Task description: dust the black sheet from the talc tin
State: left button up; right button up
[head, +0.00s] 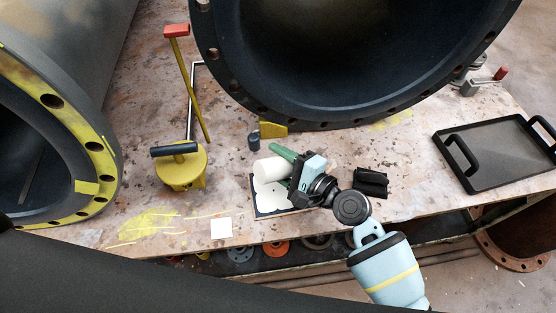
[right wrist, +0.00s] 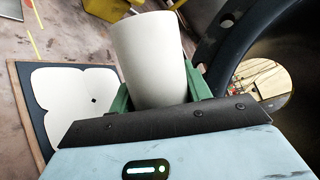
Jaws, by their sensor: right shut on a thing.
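The talc tin (head: 269,169) is a plain white cylinder. My right gripper (head: 286,165) is shut on it with green fingers, and it looks tipped on its side over the sheet. The tin (right wrist: 152,58) also fills the middle of the right wrist view between the fingers (right wrist: 160,92). The black sheet (head: 262,210) lies on the bench below. Large rounded white patches cover most of it, leaving a dark border (right wrist: 32,108) and a tiny dark spot bare. The tin and gripper hide part of the sheet. My left gripper is not in view.
A big black-lined pipe (head: 330,122) stands behind, a yellow-flanged pipe (head: 102,165) at left. A yellow tool with black handle (head: 182,170), a small dark cylinder (head: 254,141), a black block (head: 371,182) and a black tray (head: 480,184) are on the bench. A pale square (head: 221,228) lies near the front edge.

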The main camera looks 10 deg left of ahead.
dwell(0.3)
jog(key=n+t+b, duration=0.1)
jog(key=n, duration=0.3)
jog(key=shift+r+h+b, duration=0.15)
jog(key=shift+h+b, duration=0.15)
jog(key=shift+b, duration=0.05)
jog(key=n, duration=0.2)
jog(key=n+b, duration=0.1)
jog(key=shift+w+r+n+t, duration=0.1)
jog(key=shift+r+n+t, duration=0.2)
jog(key=shift+r+n, duration=0.1)
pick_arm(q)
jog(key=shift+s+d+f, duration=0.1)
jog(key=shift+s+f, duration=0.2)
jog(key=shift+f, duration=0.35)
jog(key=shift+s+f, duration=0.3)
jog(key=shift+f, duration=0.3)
